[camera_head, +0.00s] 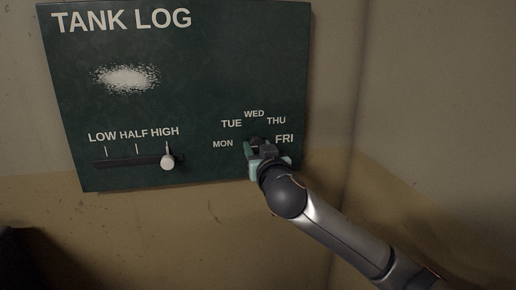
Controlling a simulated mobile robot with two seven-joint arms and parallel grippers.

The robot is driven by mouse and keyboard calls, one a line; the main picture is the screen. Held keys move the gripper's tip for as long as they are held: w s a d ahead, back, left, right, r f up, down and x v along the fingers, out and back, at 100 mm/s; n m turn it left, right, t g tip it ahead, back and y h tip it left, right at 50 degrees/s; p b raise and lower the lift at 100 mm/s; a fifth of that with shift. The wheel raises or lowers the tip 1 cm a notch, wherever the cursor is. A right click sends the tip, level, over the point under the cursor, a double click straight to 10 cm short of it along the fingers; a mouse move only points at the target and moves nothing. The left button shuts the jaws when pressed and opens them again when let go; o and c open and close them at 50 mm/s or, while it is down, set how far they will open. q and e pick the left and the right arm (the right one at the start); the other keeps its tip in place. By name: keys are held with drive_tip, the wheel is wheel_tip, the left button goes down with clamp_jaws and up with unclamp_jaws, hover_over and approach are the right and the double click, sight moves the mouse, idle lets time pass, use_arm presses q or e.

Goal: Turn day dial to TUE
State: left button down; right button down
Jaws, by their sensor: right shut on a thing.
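The dark green TANK LOG board (215,70) hangs on the wall. The day dial (257,141) is at its lower right, below an arc of labels reading MON, TUE, WED, THU and FRI. My right gripper (255,155) comes from the lower right and is shut on the dial. The gripper covers most of the dial, so I cannot tell which day it points to. The TUE label (231,124) is up and left of the dial. My left gripper is not in view.
A slider with a pale round knob (168,162) sits at the board's lower left, with its knob under HIGH. A white smudge (126,78) marks the board above it. The wall corner is right of the board. A dark object (14,255) is at the lower left.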

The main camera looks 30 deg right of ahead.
drive_tip(key=shift+f, duration=0.15)
drive_tip(key=shift+a+m+b, duration=0.1)
drive_tip(key=shift+m+b, duration=0.65)
drive_tip(key=shift+m, duration=0.25)
drive_tip(key=shift+m+b, duration=0.3)
drive_tip(key=shift+m, duration=3)
drive_tip(key=shift+c, duration=1.8)
unclamp_jaws()
